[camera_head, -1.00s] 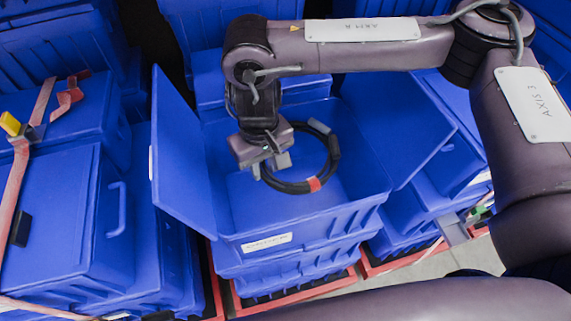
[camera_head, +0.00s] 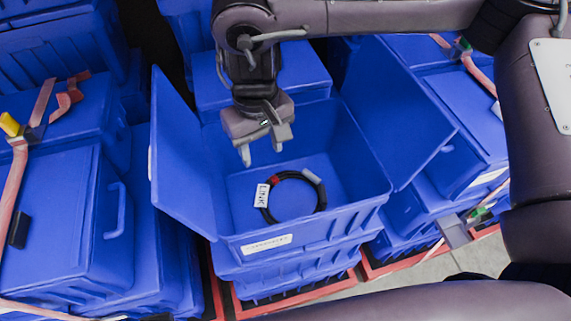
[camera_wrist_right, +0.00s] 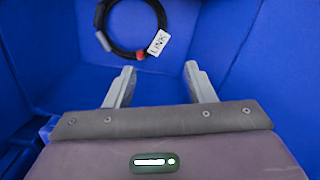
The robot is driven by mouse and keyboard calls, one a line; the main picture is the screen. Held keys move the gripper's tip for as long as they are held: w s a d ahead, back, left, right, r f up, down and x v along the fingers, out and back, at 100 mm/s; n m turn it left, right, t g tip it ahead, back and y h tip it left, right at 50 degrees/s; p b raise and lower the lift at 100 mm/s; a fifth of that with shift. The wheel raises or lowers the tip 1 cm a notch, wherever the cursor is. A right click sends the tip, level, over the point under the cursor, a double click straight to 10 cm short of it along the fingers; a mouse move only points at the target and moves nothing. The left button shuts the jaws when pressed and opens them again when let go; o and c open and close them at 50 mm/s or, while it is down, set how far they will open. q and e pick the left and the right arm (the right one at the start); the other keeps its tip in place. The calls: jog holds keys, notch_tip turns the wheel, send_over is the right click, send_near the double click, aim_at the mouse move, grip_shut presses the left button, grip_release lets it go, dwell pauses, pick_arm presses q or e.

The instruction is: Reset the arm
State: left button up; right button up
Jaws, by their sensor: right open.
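My right gripper (camera_head: 262,150) is over the open blue tote (camera_head: 345,213), pointing down into it. It is open and empty, with its two fingers apart in the right wrist view (camera_wrist_right: 158,85). A black cable ring (camera_head: 289,215) with a white tag, a red band and a grey band lies on the tote floor, below and apart from the gripper. The ring also shows beyond the fingertips in the right wrist view (camera_wrist_right: 112,43), partly cut off by the top edge. My left gripper is not in view.
The tote's two lid flaps stand open, one left (camera_head: 180,150) and one right (camera_head: 395,115). Closed blue totes with pink straps stand at left (camera_head: 50,210) and right (camera_head: 470,115). Red-edged pallets (camera_head: 300,290) lie below.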

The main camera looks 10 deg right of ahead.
jog(key=shift+r, duration=0.7)
jog(key=shift+r, duration=0.1)
